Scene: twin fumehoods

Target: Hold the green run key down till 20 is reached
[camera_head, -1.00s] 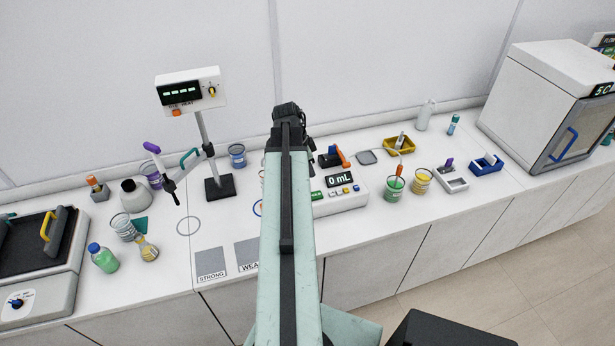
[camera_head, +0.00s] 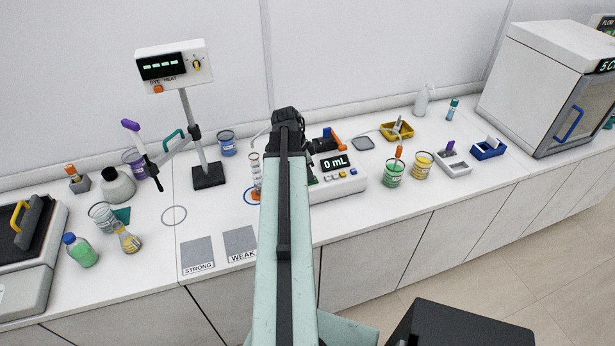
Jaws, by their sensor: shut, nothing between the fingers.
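The white pump box (camera_head: 350,187) stands on the bench just right of my arm. Its display (camera_head: 335,163) reads 0 mL. A green key (camera_head: 313,180) shows on its front at the arm's edge, partly covered by my arm; I take it to be the run key. Small yellow and blue keys (camera_head: 343,174) sit to its right. My arm reaches up the middle of the view to a dark joint beside the box's left end.
A tall tube (camera_head: 255,172) stands close left of my arm. A green beaker (camera_head: 393,173) and a yellow beaker (camera_head: 420,166) stand right of the box. A stand with a display head (camera_head: 173,66) rises at the left. The bench around the STRONG and WEAK mats (camera_head: 197,252) is clear.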

